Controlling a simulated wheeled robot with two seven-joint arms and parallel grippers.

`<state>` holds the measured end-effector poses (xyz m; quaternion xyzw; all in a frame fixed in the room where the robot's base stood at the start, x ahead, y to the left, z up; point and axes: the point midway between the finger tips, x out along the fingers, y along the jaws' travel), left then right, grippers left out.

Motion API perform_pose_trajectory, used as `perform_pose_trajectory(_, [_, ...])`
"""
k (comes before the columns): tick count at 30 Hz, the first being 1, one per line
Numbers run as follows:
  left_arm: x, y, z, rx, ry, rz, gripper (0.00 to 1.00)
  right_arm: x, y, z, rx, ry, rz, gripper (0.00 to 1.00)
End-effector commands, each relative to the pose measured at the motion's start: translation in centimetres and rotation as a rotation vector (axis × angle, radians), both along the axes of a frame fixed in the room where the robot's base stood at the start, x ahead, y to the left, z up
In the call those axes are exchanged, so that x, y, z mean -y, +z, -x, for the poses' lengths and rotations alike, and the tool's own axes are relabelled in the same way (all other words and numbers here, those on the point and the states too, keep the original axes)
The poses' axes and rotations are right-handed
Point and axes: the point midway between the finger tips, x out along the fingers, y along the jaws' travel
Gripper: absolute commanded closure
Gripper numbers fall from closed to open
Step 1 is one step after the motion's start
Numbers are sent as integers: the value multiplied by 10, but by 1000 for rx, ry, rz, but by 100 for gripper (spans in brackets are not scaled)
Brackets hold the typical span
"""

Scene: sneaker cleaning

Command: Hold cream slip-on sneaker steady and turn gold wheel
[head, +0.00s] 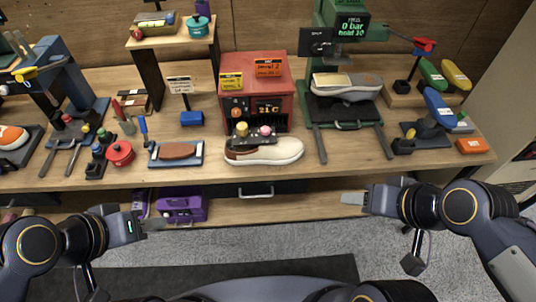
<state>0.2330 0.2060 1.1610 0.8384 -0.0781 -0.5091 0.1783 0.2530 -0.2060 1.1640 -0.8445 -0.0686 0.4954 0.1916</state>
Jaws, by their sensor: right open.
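The cream slip-on sneaker (278,152) lies on the workbench near its front edge, with a brown patch at its left end. Just behind it, in front of the red machine, a dark block carries a gold wheel (242,129) on the left and a pink wheel (265,131) on the right. The block partly overlaps the sneaker in the picture. My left gripper (153,225) is low at the left, in front of the bench and empty; its jaw gap is not visible. My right gripper (353,199) is open and empty, in front of the bench, right of the sneaker. Both are apart from the sneaker.
The red machine (281,95) with a "21 C" display stands behind. A green press (330,112) holding a grey shoe is to the right. A brown block on a blue tray (178,163) and a red pot (120,153) are left. A purple box (183,209) sits on the lower shelf.

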Motion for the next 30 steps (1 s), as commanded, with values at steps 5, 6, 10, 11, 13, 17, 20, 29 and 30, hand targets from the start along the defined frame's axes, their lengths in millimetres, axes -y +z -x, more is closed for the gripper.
perform_pose_trajectory(5, [0,-1,0,0,0,0,64,-5,-1,-61,61,-95,-50,73])
perform_pose_trajectory(6, [0,-1,0,0,0,0,64,-7,-2,-78,81,-122,-66,79])
perform_pose_trajectory(10, [0,-1,0,0,0,0,64,-16,-7,-131,149,-212,-130,87])
perform_pose_trajectory(11, [0,-2,0,0,0,0,64,-19,-9,-142,165,-230,-146,87])
perform_pose_trajectory(13, [0,-2,0,0,0,0,64,-26,-15,-168,201,-276,-188,87])
perform_pose_trajectory(17, [0,-2,0,0,0,0,64,-41,-30,-211,266,-361,-274,87])
perform_pose_trajectory(20, [0,-3,0,0,0,0,64,-54,-45,-239,314,-423,-347,87])
perform_pose_trajectory(29, [0,-4,0,0,0,0,64,-94,-104,-291,447,-614,-589,87])
perform_pose_trajectory(30, [0,-4,0,0,0,0,64,-99,-113,-294,464,-639,-622,87])
